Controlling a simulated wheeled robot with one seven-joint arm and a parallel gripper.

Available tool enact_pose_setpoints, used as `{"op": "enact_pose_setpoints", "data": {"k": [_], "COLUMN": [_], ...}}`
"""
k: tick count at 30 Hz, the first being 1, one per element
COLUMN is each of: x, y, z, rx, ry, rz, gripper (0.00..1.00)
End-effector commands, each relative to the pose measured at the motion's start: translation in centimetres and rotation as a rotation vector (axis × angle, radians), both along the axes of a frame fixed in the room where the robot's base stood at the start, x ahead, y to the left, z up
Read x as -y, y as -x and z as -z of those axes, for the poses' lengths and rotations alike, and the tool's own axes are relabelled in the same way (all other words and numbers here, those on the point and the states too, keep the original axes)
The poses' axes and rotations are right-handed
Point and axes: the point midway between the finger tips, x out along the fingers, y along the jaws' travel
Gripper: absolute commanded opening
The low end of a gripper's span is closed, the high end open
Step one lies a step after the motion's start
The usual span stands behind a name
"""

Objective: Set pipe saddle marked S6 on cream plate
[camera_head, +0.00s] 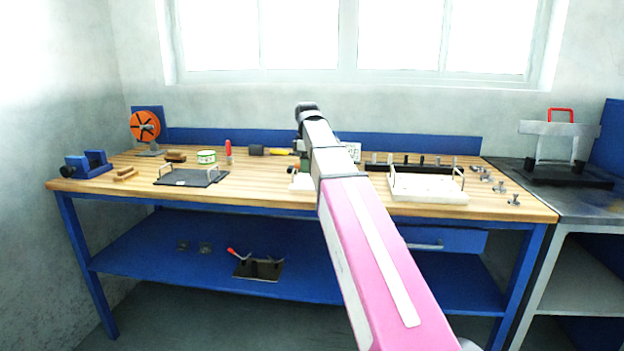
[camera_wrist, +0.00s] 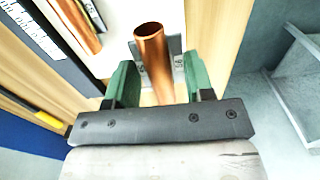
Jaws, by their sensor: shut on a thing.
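My gripper (camera_wrist: 158,88) has green fingers, shut on a grey pipe saddle (camera_wrist: 179,66) that carries a short copper pipe (camera_wrist: 152,52). Part of a dark mark shows on the saddle's grey face, but I cannot read it for sure. In the wrist view a pale cream surface (camera_wrist: 120,22) lies beyond the held piece; I cannot tell whether the saddle touches it. A pale plate (camera_head: 300,184) shows partly beside my arm, and a larger cream plate with wire handles (camera_head: 430,190) stands to the right.
Another copper piece (camera_wrist: 78,24) lies at the upper left of the wrist view. On the wooden bench stand a dark tray with handles (camera_head: 200,179), a green-white tin (camera_head: 207,157), a blue vise (camera_head: 86,166) and several bolts at right (camera_head: 499,187). Bare wood lies left of my arm.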

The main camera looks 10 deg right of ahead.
Motion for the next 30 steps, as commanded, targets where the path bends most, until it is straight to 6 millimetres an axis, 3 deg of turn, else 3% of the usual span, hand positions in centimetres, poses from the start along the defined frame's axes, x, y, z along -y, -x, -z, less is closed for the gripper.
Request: {"op": "enact_pose_setpoints", "data": {"k": [6, 18, 29, 30], "x": [1.5, 1.5, 1.5, 1.5], "y": [-0.8, -0.7, -0.8, -0.8], "z": [1.1, 5.0, 5.3, 5.3], "rx": [0.0, 0.0, 0.0, 0.0], "ry": [0.0, 0.0, 0.0, 0.0], "rz": [-0.001, -0.001, 0.0, 0.0], "gripper": [0.19, 0.19, 0.19, 0.58]}}
